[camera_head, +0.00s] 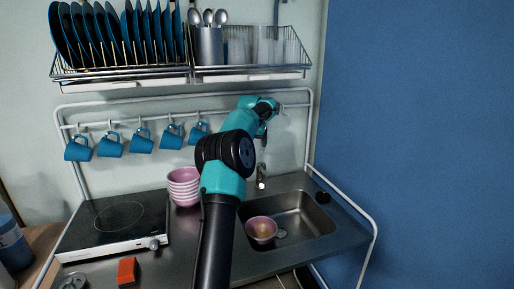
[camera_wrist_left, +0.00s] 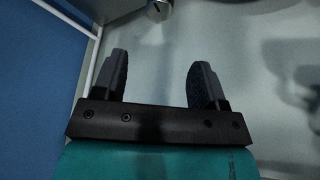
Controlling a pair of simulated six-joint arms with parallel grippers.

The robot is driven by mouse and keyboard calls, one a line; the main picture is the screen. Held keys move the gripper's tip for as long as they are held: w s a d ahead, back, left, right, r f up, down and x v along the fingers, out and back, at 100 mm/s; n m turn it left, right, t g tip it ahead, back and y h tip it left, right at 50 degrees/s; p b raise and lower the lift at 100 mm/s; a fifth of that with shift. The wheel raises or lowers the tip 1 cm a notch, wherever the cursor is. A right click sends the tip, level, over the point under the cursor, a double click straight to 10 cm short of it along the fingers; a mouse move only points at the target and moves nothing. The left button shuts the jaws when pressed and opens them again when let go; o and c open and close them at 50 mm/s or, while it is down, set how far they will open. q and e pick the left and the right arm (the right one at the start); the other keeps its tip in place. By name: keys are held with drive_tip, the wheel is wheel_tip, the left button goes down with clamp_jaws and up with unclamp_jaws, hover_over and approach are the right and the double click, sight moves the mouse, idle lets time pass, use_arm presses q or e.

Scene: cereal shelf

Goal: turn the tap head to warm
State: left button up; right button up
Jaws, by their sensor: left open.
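The metal tap (camera_head: 261,178) stands at the back of the sink, and its lower part shows just right of my left arm. Its upper part is partly hidden by that arm, so I cannot tell which way the tap head is turned. My left gripper (camera_head: 264,128) is up near the back wall, above the tap, small and partly covered by the wrist. In the left wrist view its two dark fingers (camera_wrist_left: 159,68) are wide apart with nothing between them. A round metal piece (camera_wrist_left: 158,9), perhaps part of the tap, shows beyond the fingertips at the top edge.
The sink (camera_head: 312,222) holds a pink bowl (camera_head: 261,229). Stacked pink bowls (camera_head: 184,187) stand left of my arm, beside a hob (camera_head: 118,218). Blue mugs (camera_head: 141,141) hang from a rail below a dish rack (camera_head: 120,72). An orange sponge (camera_head: 127,270) lies in front.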

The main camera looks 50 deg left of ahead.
use_arm(q)
drive_tip(key=shift+s+f, duration=0.1)
drive_tip(key=shift+s, duration=0.15)
drive_tip(key=shift+c, duration=0.7)
drive_tip(key=s+d+f+n+t, duration=0.1)
drive_tip(key=s, duration=0.2)
drive_tip(key=s+d+f+n+t, duration=0.1)
drive_tip(key=s+n, duration=0.1)
drive_tip(key=s, duration=0.1)
drive_tip(key=s+d+f+n, duration=0.1)
drive_tip(key=s+f+n, duration=0.1)
drive_tip(key=s, duration=0.1)
drive_tip(key=shift+s+d+t+h, duration=0.2)
drive_tip(key=shift+d+t+h, duration=0.2)
clamp_jaws()
